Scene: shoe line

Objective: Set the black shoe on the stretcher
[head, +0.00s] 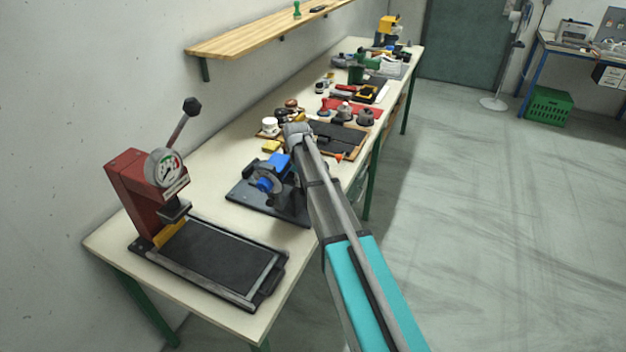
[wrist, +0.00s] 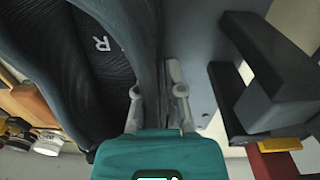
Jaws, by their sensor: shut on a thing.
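A black shoe (wrist: 62,62) fills the left of the wrist view, its opening toward the camera and a letter R on the insole. My gripper (wrist: 156,88) is shut on the shoe's side wall, with one finger inside the opening and one outside. In the head view the arm reaches over the bench and largely hides the gripper and shoe. A device with blue parts, apparently the stretcher (head: 266,176), stands on a dark base plate beside the arm's end. I cannot tell whether the shoe touches it.
A red press (head: 133,187) with a gauge and lever stands at the near end of the bench (head: 212,153), behind a black tray (head: 215,257). Dark blocks (wrist: 275,80) show at the right of the wrist view. Several tools and small containers crowd the far bench.

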